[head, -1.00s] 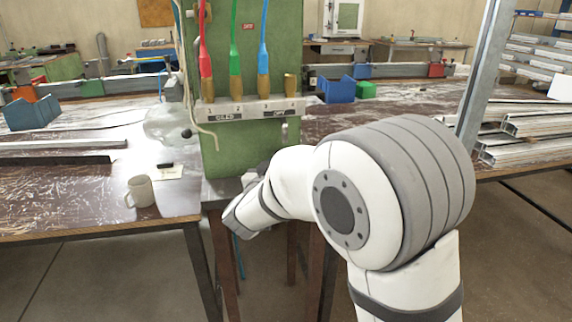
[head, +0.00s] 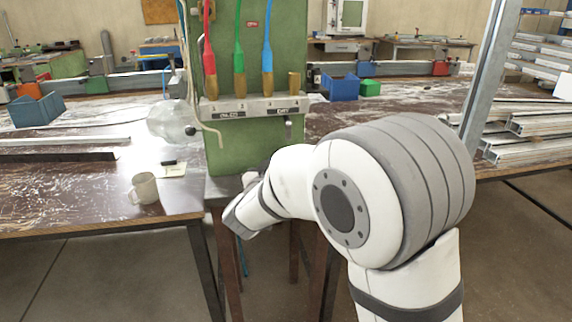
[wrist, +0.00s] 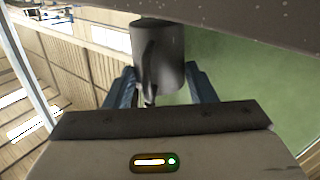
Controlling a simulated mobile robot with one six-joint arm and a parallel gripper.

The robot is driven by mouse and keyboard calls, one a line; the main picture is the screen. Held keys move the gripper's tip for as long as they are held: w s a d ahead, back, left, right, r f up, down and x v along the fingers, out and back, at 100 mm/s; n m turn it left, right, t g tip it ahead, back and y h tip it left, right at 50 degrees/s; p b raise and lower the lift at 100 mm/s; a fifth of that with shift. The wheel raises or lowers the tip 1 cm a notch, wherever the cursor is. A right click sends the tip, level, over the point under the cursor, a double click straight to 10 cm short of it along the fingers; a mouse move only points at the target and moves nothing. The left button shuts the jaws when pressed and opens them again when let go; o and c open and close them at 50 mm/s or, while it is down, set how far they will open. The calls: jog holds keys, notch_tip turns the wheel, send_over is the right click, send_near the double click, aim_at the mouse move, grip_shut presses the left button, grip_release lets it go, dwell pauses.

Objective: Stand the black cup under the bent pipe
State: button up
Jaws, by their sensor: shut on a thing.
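The black cup (wrist: 165,72), dark grey in this light, is between the two blue fingers of my gripper (wrist: 159,70) in the wrist view. The gripper is shut on it, and the cup's handle faces the camera. In the head view my arm hides the gripper and the cup. A small grey pipe piece (head: 289,127) hangs below the label rail on the green panel, above my wrist. It may be the bent pipe, but it is too small to be sure.
A cream mug (head: 144,188) stands on the left workbench (head: 80,205), near a white card (head: 174,170) and a clear jug (head: 172,122). Red, green and blue hoses run down the green panel (head: 230,150). Metal profiles (head: 530,125) lie at the right.

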jog(key=shift+f, duration=0.4)
dwell(0.3)
jog(key=o, duration=1.3)
jog(key=shift+s, duration=0.1)
jog(key=shift+p+v, duration=0.5)
jog(key=shift+v, duration=4.6)
